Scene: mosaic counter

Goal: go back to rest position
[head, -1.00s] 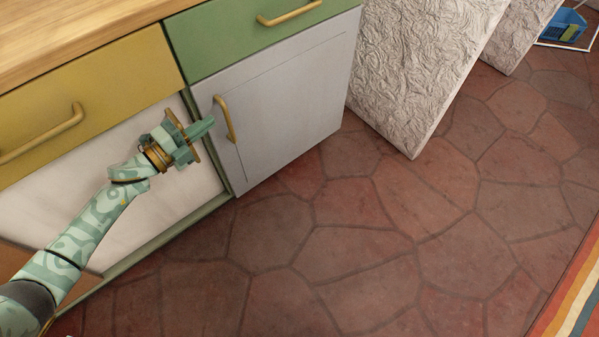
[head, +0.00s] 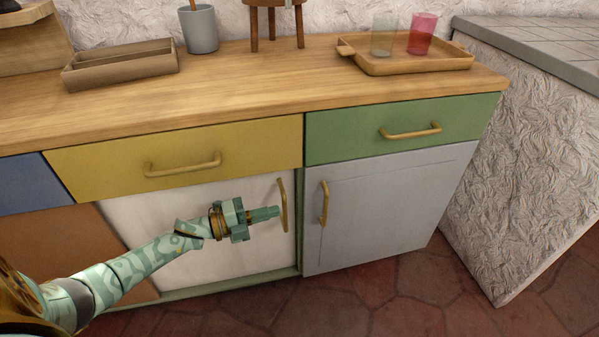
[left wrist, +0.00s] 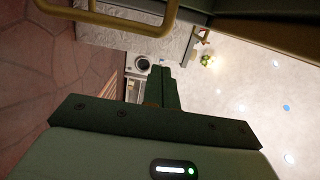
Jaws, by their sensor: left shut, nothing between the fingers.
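My left gripper (head: 277,212) is shut and empty. In the head view it is in front of the white cabinet door (head: 190,255), its fingertips beside that door's brass handle (head: 284,205). Whether they touch it cannot be told. In the left wrist view its closed fingers (left wrist: 160,78) point away from the camera, with nothing between them. A brass handle (left wrist: 115,20) crosses the top left of that view. My right gripper is not in view.
The grey door (head: 385,205) and the yellow (head: 100,170) and green (head: 345,140) drawers are closed. The wooden counter holds a tray (head: 430,66) with two cups, a grey cup (head: 200,30) and a wooden box (head: 120,65). Tiled floor (head: 400,310) is clear in front.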

